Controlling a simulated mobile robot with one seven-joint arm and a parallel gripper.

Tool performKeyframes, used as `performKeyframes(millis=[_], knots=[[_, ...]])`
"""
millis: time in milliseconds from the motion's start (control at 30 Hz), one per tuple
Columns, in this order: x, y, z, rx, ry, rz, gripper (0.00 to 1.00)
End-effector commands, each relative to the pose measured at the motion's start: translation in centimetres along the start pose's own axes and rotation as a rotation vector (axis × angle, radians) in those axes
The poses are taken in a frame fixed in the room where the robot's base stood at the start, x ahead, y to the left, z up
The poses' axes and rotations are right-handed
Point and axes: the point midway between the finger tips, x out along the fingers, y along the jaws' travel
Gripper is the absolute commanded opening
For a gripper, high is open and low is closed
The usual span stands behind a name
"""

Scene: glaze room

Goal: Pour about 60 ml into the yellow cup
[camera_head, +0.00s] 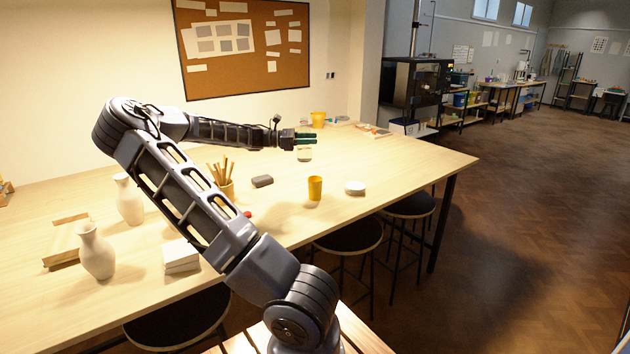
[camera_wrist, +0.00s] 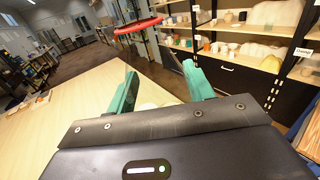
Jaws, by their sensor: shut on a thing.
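The yellow cup (camera_head: 315,189) stands upright on the long pale table, near its front edge. My gripper (camera_head: 306,140) is above the table, behind the cup and slightly left of it in the head view. It is shut on a small pale container (camera_head: 304,155), which shows just below the green fingers. In the wrist view the green fingers of my gripper (camera_wrist: 158,92) stand apart with a sliver of something pale (camera_wrist: 148,106) between them. The container's contents and the inside of the yellow cup cannot be made out.
A white bowl (camera_head: 355,187) stands right of the cup. A grey block (camera_head: 262,181) and a pot of tools (camera_head: 226,187) are to its left. A yellow bucket (camera_head: 318,119) stands at the back. White vases (camera_head: 97,252) are at the left. Stools (camera_head: 349,233) stand at the front edge.

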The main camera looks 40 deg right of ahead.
Motion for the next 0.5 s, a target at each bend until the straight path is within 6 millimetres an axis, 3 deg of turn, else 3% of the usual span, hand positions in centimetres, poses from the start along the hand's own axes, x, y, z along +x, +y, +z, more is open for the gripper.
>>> performKeyframes(millis=[500], knots=[[-0.4,-2.5,3.7,0.000,0.002,-0.193,0.24]])
